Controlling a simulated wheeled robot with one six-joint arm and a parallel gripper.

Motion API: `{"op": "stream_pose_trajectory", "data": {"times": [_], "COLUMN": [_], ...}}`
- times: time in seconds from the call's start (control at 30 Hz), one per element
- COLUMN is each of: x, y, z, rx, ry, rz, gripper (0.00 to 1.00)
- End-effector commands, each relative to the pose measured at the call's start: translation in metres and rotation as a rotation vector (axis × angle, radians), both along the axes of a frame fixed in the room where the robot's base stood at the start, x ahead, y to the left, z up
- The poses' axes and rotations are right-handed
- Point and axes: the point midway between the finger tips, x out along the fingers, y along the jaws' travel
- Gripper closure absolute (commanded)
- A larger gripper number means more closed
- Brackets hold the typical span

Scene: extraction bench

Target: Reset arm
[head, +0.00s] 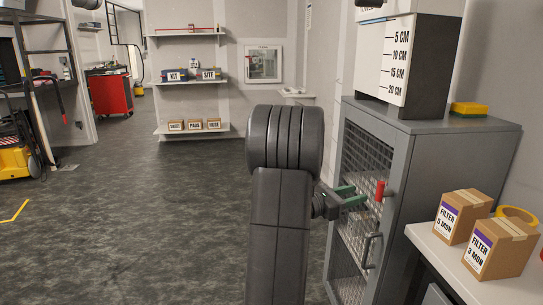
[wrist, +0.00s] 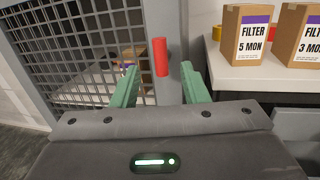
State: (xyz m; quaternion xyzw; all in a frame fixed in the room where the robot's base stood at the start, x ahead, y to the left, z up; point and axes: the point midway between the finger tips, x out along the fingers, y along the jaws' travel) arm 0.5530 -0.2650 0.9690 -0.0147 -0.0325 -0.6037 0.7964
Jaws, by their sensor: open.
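My gripper (head: 350,197) is in front of the grey mesh cabinet (head: 423,148) in the head view. Its two green fingers are apart, and it also shows in the wrist view (wrist: 161,85). Nothing is held between the fingers. A red handle (wrist: 160,57) on the cabinet front stands upright just beyond the gap between the fingertips in the wrist view. The red handle also shows in the head view (head: 380,190), just right of the fingers. I cannot tell whether a finger touches it. The mesh door looks closed.
Filter boxes (head: 462,216) (head: 499,249) and a yellow tape roll (head: 517,215) are on the white counter (head: 443,252) at right. A yellow sponge (head: 469,108) and a marked container (head: 385,62) are on the cabinet. A red tool cart (head: 110,92) stands far back.

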Motion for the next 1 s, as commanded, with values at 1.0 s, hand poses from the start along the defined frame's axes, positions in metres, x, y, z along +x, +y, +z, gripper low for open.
{"op": "stream_pose_trajectory", "data": {"times": [1.0], "x": [0.028], "y": [-0.099], "z": [0.007], "rx": [-0.002], "ry": [0.013], "rz": [0.000], "gripper": [0.59]}}
